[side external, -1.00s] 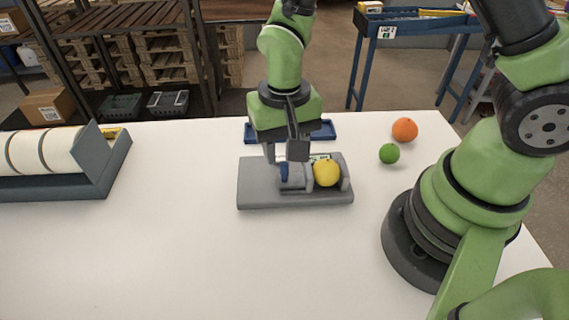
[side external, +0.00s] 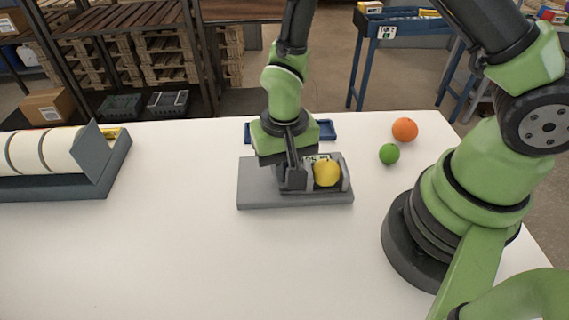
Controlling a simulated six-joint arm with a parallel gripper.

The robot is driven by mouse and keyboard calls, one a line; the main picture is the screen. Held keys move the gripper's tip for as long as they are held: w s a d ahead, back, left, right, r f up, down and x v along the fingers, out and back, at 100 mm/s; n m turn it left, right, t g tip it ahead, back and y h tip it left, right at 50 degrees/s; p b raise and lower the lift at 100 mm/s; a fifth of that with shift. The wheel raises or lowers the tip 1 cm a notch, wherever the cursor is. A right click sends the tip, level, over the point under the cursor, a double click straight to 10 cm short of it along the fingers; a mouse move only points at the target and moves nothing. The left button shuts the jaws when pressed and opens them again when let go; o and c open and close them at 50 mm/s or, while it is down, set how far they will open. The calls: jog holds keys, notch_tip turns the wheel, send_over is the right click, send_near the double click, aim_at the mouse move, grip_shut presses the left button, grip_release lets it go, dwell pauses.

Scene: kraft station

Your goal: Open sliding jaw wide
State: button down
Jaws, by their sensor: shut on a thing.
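A grey sliding-jaw fixture (side external: 262,193) lies on the white table in the side external view. A yellow fruit (side external: 326,173) sits in it, between the sliding jaw (side external: 308,184) on its left and the fixed end wall (side external: 345,172) on its right. My gripper (side external: 291,184) is low over the middle of the fixture, pointing down, shut on the sliding jaw's handle just left of the fruit. The fingers hide the blue handle and part of the jaw.
A green fruit (side external: 389,153) and an orange (side external: 404,130) lie on the table to the right. A blue tray (side external: 328,130) is behind the fixture. A grey dispenser with white rolls (side external: 62,150) stands at the left. The front of the table is clear.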

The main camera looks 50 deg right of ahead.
aim_at(259, 186)
jog(key=shift+w+a, duration=1.6)
jog(key=shift+w, duration=0.05)
jog(key=c, duration=1.1)
grip_release()
jog(key=shift+c, duration=0.2)
jog(key=shift+o, duration=0.2)
jog(key=shift+r, duration=0.1)
notch_tip(259, 186, up, 10)
jog(key=shift+s, duration=0.1)
